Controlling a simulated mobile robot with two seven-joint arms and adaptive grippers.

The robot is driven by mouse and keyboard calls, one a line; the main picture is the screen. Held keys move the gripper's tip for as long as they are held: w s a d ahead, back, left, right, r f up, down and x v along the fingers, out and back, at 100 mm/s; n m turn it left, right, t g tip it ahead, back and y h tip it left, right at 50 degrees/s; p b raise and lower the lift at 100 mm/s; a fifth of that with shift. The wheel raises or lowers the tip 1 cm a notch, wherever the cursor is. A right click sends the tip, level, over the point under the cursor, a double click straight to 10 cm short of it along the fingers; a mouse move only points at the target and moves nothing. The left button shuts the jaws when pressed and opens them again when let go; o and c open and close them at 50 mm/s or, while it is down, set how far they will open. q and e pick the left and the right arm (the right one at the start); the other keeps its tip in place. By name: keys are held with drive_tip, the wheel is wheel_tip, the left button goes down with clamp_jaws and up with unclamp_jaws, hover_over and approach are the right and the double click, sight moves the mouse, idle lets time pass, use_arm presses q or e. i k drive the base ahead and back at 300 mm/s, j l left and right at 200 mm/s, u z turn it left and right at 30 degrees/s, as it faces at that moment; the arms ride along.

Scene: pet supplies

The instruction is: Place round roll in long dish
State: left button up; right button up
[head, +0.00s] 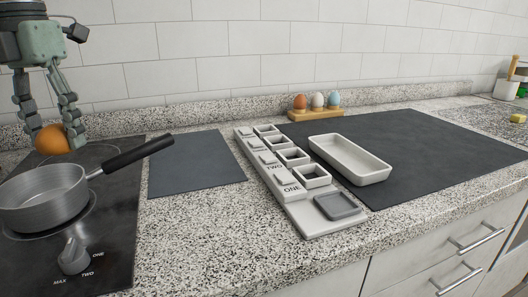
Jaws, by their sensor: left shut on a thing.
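The round roll (52,140) is an orange-brown ball at the upper left. My left gripper (53,130) points down and is shut on it, with fingers on either side. They hold it above the cooktop, behind the saucepan. The long dish (350,163) is a white, shallow, rounded rectangular dish on the dark mat right of centre. It looks empty, and my left gripper is far to its left. My right gripper is not in view.
A grey saucepan (42,195) stands on the black cooktop (112,235), its handle reaching right. A white tray with square cups (290,195) lies left of the dish. An egg holder (316,113) stands behind. The dark mat (430,150) is clear right of the dish.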

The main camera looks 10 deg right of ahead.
sight(353, 167)
drive_tip(key=l+u, duration=0.4)
drive_tip(key=l, duration=2.1)
drive_tip(key=i, duration=0.05)
